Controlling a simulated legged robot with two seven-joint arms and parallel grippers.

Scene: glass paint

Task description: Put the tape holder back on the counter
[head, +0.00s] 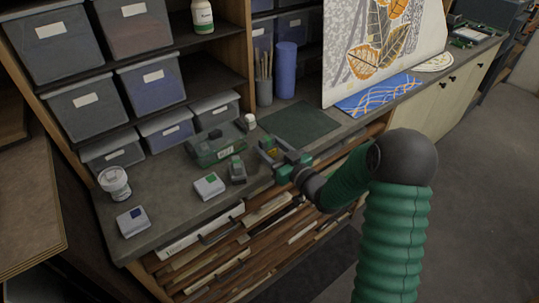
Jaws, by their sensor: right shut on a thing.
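My right gripper (281,159) reaches in from the right over the front edge of the counter (168,205). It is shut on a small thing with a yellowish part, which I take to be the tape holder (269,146). The gripper hides most of it, and I cannot tell whether it touches the counter top. My left gripper is not in view.
A dark green block (237,171), a white-and-green box (209,186), a green case (217,146), a white jar (115,183) and a white-and-blue box (133,221) stand on the counter. A dark mat (300,122) lies behind the gripper.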

